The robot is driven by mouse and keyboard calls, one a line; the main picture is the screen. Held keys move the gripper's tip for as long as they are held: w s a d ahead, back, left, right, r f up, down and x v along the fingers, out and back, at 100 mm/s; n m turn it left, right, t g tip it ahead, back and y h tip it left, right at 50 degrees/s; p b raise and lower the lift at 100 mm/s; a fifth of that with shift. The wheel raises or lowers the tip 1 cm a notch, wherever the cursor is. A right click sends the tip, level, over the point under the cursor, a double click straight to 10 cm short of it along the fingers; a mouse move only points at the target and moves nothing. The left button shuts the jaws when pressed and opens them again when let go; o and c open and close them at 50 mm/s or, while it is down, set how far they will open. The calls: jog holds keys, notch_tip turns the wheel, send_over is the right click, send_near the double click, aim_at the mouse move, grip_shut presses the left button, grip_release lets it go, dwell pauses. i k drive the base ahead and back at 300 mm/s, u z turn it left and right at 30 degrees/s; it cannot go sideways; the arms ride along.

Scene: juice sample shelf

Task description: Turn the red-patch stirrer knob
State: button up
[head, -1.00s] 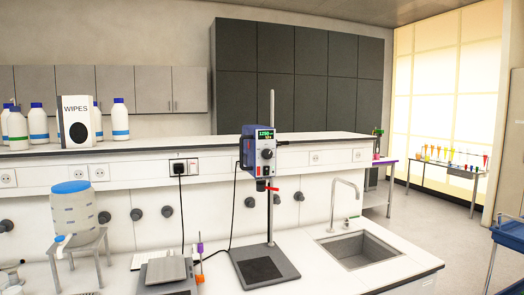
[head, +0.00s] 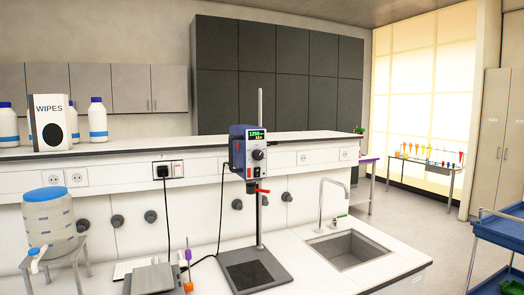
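An overhead stirrer (head: 237,148) with a blue and grey housing is mounted on an upright metal rod above a dark base plate (head: 252,270) on the white bench. Its front has a small lit display (head: 256,135) with green and yellow figures. A dark round knob (head: 258,154) sits below the display. A red lever or clamp part (head: 262,190) sticks out under the housing. A red patch by the knob is too small to make out. My gripper is not in view.
A balance (head: 153,279) stands left of the stirrer base, with a blue-lidded jug (head: 50,212) further left. A sink (head: 348,247) with a tap (head: 322,205) is to the right. A blue cart (head: 500,245) stands at the right edge. Floor shows between bench and cart.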

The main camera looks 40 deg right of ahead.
aim_at(258, 155)
jog(key=z, duration=0.8)
jog(key=k, duration=0.95)
jog(key=u, duration=0.05)
jog(key=i, duration=0.75)
jog(key=z, duration=0.1)
